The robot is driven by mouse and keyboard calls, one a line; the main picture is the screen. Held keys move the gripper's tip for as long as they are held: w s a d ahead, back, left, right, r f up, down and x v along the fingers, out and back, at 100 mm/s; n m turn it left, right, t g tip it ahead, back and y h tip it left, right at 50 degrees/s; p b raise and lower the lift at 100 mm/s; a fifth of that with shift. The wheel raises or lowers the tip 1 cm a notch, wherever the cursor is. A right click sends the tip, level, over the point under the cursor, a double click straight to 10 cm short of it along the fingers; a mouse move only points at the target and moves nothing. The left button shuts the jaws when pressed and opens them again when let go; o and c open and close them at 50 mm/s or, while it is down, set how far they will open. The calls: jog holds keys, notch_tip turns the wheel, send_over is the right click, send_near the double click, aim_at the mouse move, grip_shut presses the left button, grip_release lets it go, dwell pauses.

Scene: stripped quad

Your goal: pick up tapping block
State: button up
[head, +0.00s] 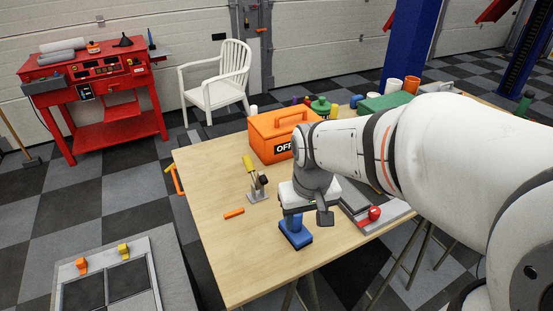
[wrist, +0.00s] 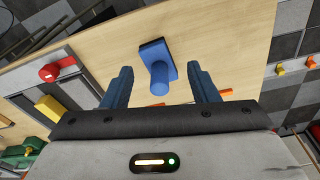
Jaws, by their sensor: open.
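The tapping block looks to be the blue piece with a flat base and a round upright handle, standing on the wooden table near its front edge in the head view (head: 299,239). In the wrist view the tapping block (wrist: 154,51) lies ahead, its handle pointing back toward the camera. My gripper (wrist: 160,69) is open, with one dark blue finger on either side of the handle and a gap on both sides. In the head view my gripper (head: 291,212) is directly above the block, and its fingers partly hide the handle.
An orange toolbox (head: 270,140) stands behind on the table (head: 215,200). A yellow-handled tool on a grey stand (head: 256,190) and an orange stick (head: 234,213) lie left of the block. A grey device with a red knob (head: 374,214) is close on the right.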

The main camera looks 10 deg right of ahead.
aim_at(296, 218)
jog(key=shift+n+g, duration=0.5)
jog(key=shift+g, duration=0.2)
jog(key=w+p, duration=0.1)
jog(key=w, duration=0.1)
jog(key=w+p, duration=0.1)
jog(key=w, duration=0.1)
jog(key=w+f+p, duration=0.1)
jog(key=w, duration=0.1)
jog(key=shift+w+d, duration=0.1)
jog(key=shift+w+f, duration=0.15)
jog(key=shift+f, duration=0.15)
jog(key=shift+w+f+p, duration=0.25)
jog(key=shift+f+p, duration=0.1)
jog(key=shift+f, duration=1.6)
jog(key=shift+w+f+p, duration=0.2)
jog(key=shift+f+p, duration=0.1)
jog(key=shift+f, duration=1.6)
jog(key=shift+c, duration=0.4)
grip_shut()
